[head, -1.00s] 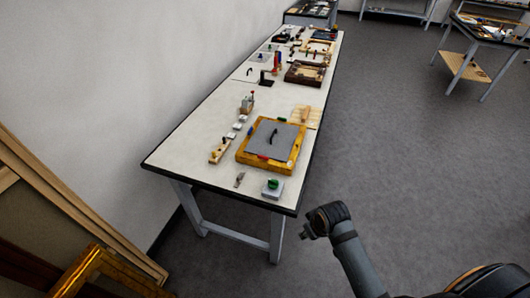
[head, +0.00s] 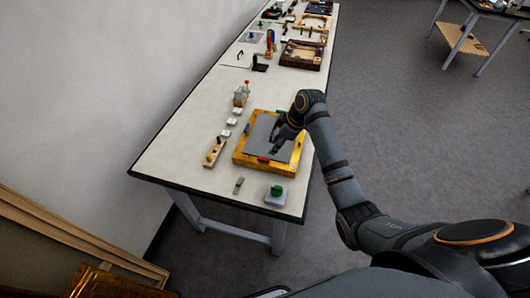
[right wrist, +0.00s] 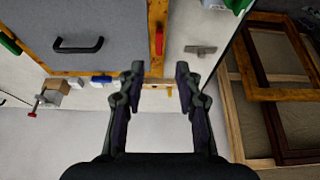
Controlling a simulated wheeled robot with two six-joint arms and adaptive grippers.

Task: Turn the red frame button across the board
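The gilt frame (head: 239,157) lies on the table around a grey board (head: 257,133). The red frame button (head: 263,160) is on the frame's near rail. In the right wrist view the red button (right wrist: 158,38) lies lengthwise along the gilt rail (right wrist: 155,65), beside the grey board (right wrist: 110,20). My right gripper (head: 277,149) is over the board's right part, close to the red button, and partly hides the board. In the wrist view my right gripper (right wrist: 157,82) has its fingers apart with nothing between them. My left gripper is not in view.
The board carries a black handle (right wrist: 78,48). A blue button (right wrist: 101,78) and a green button (right wrist: 9,43) sit on other rails. A wooden block (head: 214,152), a metal piece (head: 238,185) and a green-topped box (head: 276,194) stand nearby. Bare tabletop (head: 170,160) shows at left.

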